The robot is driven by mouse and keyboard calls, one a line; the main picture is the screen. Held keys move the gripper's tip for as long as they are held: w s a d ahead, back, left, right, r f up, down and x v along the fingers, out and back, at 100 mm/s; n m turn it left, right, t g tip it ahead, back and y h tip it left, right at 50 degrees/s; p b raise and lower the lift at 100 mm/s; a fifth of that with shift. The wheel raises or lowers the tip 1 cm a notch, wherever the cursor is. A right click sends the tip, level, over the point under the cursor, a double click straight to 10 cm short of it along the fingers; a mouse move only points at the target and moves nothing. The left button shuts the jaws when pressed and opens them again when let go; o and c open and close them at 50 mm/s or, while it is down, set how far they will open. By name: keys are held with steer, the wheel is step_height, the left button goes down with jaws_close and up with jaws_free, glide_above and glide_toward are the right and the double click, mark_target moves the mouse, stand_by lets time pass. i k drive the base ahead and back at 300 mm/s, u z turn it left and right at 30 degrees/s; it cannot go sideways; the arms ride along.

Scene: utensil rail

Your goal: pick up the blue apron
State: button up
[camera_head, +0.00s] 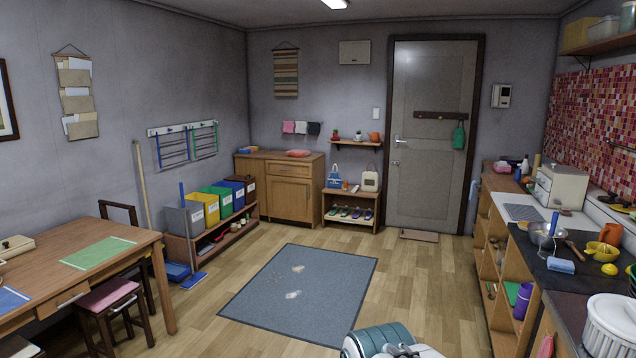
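I cannot make out a blue apron for certain. A green cloth item (459,137) hangs from the dark hook rail (440,115) on the grey door at the back. A narrow pale blue thing (473,192) shows at the door's right edge, too small to identify. Pink, white and black cloths (301,128) hang on the back wall. A teal and white part of my own body shows at the bottom centre. My gripper's fingers are not visible.
A grey-blue mat (300,295) lies on the open wooden floor. A table (95,265) and stools stand at left, with coloured bins (211,207) behind. A cluttered counter (520,245) runs along the right. A low shoe bench (348,222) stands left of the door.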

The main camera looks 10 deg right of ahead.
mark_target(334, 181)
steer(key=z, duration=0.4)
steer(key=i, duration=1.55)
steer(key=z, duration=0.6)
steer(key=i, duration=1.55)
steer(key=z, duration=0.3)
steer(key=i, duration=3.15)
steer(key=u, duration=0.4)
steer(key=i, duration=1.55)
steer(key=u, duration=1.25)
steer(key=i, duration=1.65)
steer(key=u, duration=0.95)
steer(key=i, duration=0.55)
steer(key=u, duration=0.05)
